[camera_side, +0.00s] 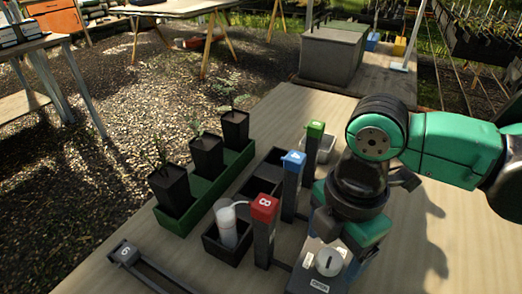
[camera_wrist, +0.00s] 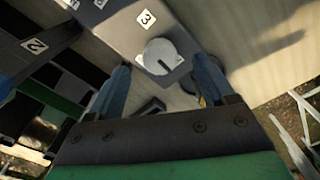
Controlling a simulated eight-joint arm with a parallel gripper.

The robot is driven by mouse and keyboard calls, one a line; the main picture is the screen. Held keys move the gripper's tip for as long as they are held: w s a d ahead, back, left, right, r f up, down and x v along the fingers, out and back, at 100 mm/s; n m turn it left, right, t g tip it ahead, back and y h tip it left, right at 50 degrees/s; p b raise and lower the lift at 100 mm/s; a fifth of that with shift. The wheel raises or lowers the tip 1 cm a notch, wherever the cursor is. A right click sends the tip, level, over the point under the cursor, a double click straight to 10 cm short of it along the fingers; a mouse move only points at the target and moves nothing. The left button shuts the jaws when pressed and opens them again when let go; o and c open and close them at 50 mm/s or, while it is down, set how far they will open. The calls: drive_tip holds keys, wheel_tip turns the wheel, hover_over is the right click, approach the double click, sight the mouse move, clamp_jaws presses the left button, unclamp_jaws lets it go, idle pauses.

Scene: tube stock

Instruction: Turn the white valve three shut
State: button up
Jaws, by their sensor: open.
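The white valve (camera_wrist: 162,57) is a round knob with a dark slot line, on a grey block (camera_wrist: 125,25) whose label reads 3. In the side view the white valve (camera_side: 328,263) sits on top of the grey block at the lower right. My gripper (camera_wrist: 163,65) is open, with blue fingers on either side of the knob in the wrist view. I cannot tell whether they touch it. In the side view my wrist hangs just behind the knob, and the fingertips are mostly hidden.
Posts with red (camera_side: 264,207), blue (camera_side: 293,160) and green (camera_side: 315,129) caps stand left of my arm. A black bin (camera_side: 214,243) holds a white cylinder (camera_side: 227,226). A green tray (camera_side: 179,222) carries potted seedlings. The tabletop (camera_side: 455,215) is clear at right.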

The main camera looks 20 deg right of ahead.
drive_tip(key=shift+f, duration=1.05)
clamp_jaws()
